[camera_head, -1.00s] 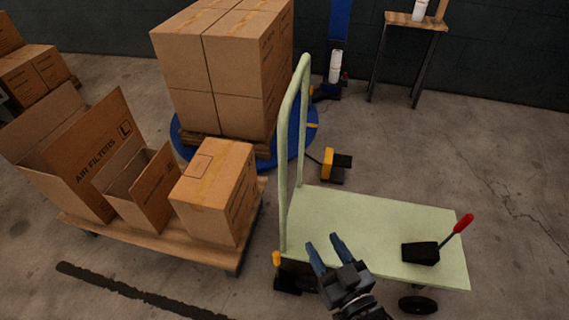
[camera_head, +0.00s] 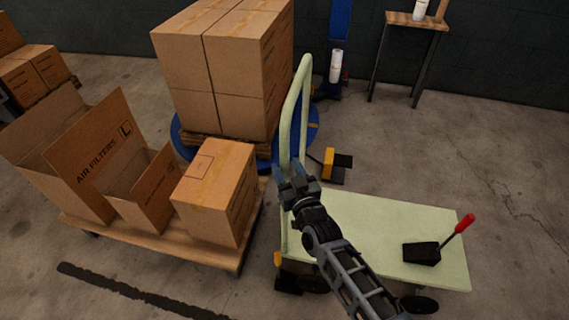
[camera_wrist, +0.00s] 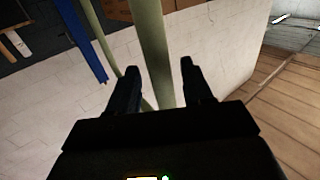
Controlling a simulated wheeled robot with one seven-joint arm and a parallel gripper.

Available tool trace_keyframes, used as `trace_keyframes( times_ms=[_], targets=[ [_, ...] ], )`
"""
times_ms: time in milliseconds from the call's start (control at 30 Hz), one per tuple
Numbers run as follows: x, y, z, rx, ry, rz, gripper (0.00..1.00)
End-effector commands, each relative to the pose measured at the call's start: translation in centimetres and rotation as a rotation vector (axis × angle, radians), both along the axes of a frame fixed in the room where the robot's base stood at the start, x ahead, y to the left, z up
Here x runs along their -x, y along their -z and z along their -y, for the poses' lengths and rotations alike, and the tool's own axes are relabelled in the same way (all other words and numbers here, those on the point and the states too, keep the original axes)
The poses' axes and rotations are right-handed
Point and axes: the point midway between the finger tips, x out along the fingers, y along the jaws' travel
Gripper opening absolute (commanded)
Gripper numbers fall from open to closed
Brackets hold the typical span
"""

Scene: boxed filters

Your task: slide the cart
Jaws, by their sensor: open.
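The cart (camera_head: 375,225) is a pale green flatbed with a tall looped handle (camera_head: 303,85) at its left end. A black box with a red-knobbed lever (camera_head: 461,224) sits on its right end. My gripper (camera_head: 290,172) is at the handle, above the left end of the deck. In the wrist view the fingers of my gripper (camera_wrist: 160,80) are apart, with a green handle post (camera_wrist: 151,50) showing between or just beyond them. I cannot tell whether they touch it. My arm hides part of the deck and the lower handle.
A low wooden platform (camera_head: 225,254) with cartons (camera_head: 212,195) stands close left of the cart. Stacked boxes (camera_head: 225,70) on a blue round base (camera_head: 312,128) stand behind. A yellow-black pedal (camera_head: 337,165) lies on the floor behind the deck. Floor to the right is clear.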

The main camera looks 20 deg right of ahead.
Motion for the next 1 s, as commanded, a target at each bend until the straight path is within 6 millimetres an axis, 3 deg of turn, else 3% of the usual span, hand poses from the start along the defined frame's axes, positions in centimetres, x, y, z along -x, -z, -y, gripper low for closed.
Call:
trace_keyframes(
  times_ms=[200,533,1000],
  targets=[
    [-1.8,0.0,0.1,0.000,0.000,0.000,0.50],
    [-2.0,0.1,0.1,0.000,0.000,-0.001,0.49],
    [-2.0,0.0,0.1,0.000,0.000,-0.001,0.04]
  ],
)
